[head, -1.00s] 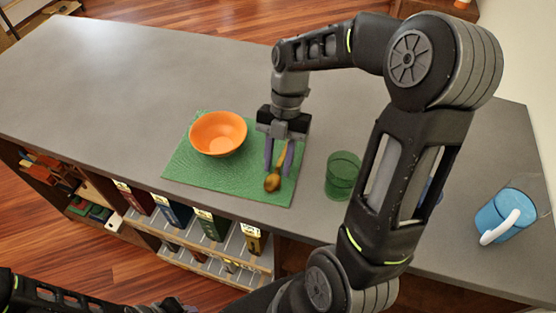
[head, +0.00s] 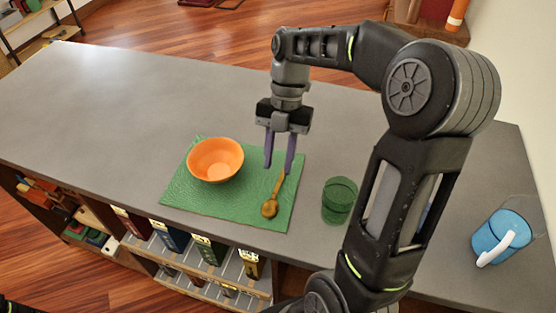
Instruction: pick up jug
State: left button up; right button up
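The jug (head: 494,234) stands upright at the right end of the grey counter. My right gripper (head: 280,168) is far to the left of the jug. Its two purple fingers are apart and empty, pointing down above the green mat, near a wooden spoon (head: 271,205). My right arm crosses the view between the gripper and the jug. My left gripper is out of view.
An orange bowl (head: 215,160) and the spoon lie on the green mat (head: 245,214). A green glass (head: 339,201) stands between the mat and my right arm. The left part of the counter (head: 90,100) is bare. Shelves with books (head: 207,247) are below the front edge.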

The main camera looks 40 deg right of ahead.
aim_at(520, 220)
jog(key=k+j, duration=0.75)
jog(key=j, duration=0.2)
